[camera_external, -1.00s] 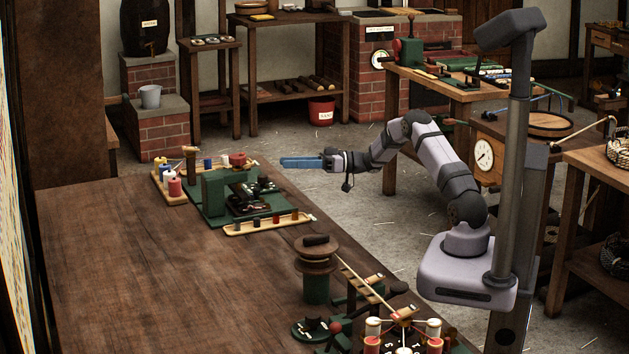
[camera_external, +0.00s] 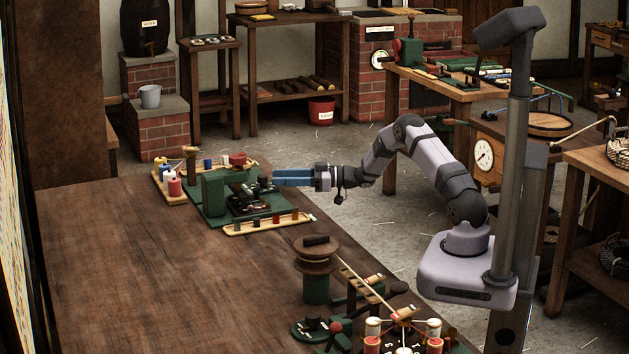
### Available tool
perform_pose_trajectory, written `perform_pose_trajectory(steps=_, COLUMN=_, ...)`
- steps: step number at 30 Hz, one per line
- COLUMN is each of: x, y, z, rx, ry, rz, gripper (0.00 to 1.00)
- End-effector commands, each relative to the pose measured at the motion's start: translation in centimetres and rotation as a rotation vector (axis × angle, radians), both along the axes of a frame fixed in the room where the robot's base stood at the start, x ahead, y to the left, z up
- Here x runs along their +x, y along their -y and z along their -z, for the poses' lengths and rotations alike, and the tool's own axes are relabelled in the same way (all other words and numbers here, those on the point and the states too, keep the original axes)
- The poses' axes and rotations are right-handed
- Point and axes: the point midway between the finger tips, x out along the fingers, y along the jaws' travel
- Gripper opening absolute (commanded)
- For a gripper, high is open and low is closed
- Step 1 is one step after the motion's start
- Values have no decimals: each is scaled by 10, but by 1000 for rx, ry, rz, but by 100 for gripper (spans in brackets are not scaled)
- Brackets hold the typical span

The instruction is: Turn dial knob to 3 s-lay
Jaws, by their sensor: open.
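My gripper (camera_external: 277,176) is in the middle of the view, pointing left, with its blue fingers level and open. Its fingertips are beside the right side of the green machine (camera_external: 214,192) on the wooden bench. A small dark knob-like part (camera_external: 265,184) of that machine is at the fingertips in the picture; I cannot tell whether they touch or surround it. Dark parts with pale marks lie on the machine's green base, too small to read. Which setting a dial stands at cannot be read.
Spools (camera_external: 174,187) stand on a rack left of the machine, and a pale tray (camera_external: 268,223) of small pegs lies in front. A wooden-topped post (camera_external: 316,262) and a numbered device with spools (camera_external: 404,340) stand at the near end. The bench (camera_external: 150,270) is clear at left.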

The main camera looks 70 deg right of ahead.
Motion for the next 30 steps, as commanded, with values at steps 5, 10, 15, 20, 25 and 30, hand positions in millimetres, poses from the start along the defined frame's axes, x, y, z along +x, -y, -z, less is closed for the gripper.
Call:
perform_pose_trajectory(steps=5, x=20, y=-9, z=0, rx=1, ry=0, rz=-2, gripper=43)
perform_pose_trajectory(steps=10, x=30, y=-13, z=0, rx=1, ry=0, rz=-1, gripper=43)
perform_pose_trajectory(steps=15, x=32, y=-13, z=0, rx=1, ry=0, rz=0, gripper=43)
perform_pose_trajectory(steps=20, x=32, y=-13, z=0, rx=1, ry=0, rz=0, gripper=41)
perform_pose_trajectory(steps=25, x=32, y=-13, z=0, rx=1, ry=0, rz=-1, gripper=2)
perform_pose_trajectory(steps=30, x=32, y=-13, z=0, rx=1, ry=2, rz=-7, gripper=2)
